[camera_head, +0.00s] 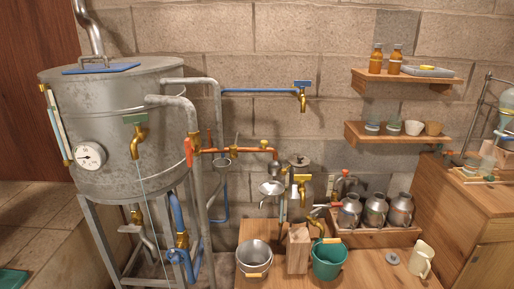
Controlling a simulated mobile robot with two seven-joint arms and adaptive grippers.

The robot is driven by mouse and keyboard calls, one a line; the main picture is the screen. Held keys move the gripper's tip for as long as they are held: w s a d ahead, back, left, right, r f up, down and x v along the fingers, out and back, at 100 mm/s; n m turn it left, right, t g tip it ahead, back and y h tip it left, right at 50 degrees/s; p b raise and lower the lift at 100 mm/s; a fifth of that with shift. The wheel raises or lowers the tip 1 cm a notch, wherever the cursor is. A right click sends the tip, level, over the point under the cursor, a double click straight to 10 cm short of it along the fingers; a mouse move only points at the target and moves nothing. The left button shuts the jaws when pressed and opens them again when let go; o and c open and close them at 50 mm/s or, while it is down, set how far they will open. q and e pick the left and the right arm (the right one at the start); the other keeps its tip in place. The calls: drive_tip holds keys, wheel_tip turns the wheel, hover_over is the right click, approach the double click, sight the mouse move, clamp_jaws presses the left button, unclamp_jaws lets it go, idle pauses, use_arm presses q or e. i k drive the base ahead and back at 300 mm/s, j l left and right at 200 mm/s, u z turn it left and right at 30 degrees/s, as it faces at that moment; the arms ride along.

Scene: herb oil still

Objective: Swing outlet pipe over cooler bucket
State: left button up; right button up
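A steel bucket (254,258) stands upright on the wooden bench. To its right, past a wooden block (298,250), stands a green bucket (329,258). I cannot tell which is the cooler bucket. A short curved brass pipe (319,226), possibly the outlet pipe, sits just above the green bucket's back left rim. A brass tap (302,178) is above the block, in front of a grey metal vessel (298,163). A copper-coloured pipe (235,150) with a red-orange handle runs from the tank side toward this vessel. Neither gripper shows in this view.
A large grey tank (115,130) on legs with a gauge and green-handled tap fills the left. A blue wall pipe (258,91) ends in a tap. Several metal cans (375,210) stand in a wooden tray at right.

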sight(255, 150)
drive_tip(key=i+l+u, duration=0.15)
drive_tip(key=u, duration=0.35)
drive_tip(key=i+l+u, duration=0.25)
drive_tip(key=u, duration=0.25)
drive_tip(key=i+l, duration=0.05)
drive_tip(key=i, duration=0.05)
